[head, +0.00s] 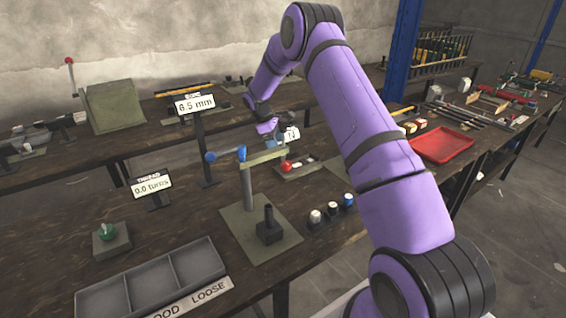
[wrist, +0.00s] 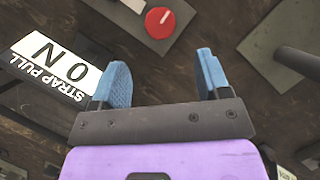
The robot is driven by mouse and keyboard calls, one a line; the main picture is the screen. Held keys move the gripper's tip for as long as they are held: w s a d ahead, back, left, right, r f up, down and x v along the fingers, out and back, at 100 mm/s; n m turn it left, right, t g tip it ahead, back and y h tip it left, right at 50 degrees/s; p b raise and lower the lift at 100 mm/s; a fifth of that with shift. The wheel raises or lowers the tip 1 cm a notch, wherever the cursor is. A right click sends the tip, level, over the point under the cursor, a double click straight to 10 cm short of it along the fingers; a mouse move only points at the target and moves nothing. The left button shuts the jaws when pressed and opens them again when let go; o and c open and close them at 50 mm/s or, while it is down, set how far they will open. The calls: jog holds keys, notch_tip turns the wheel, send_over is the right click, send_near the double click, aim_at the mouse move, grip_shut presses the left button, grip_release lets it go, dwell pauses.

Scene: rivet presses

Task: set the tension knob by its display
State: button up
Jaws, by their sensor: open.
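A round red knob (wrist: 160,22) with a pale pointer line sits on a grey plate at the top of the wrist view. It also shows in the head view (head: 286,167), beside the press post. A white display (wrist: 55,70) labelled STRAP PULL reads 0 N, upside down, at the left of the wrist view. In the head view this display (head: 292,134) is partly hidden and only N is readable. My gripper (wrist: 162,66) is open with nothing between its blue fingers. It is above the bench, with the knob ahead of the fingertips and apart from them.
A press post (head: 247,188) with a lever stands close by. A green knob (head: 108,231) sits on a block. A compartment tray (head: 127,297) is in front; a red tray (head: 443,144) is at right.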

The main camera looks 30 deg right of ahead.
aim_at(286, 163)
jog(key=x, duration=0.9)
jog(key=shift+f, duration=0.1)
jog(key=c, duration=0.9)
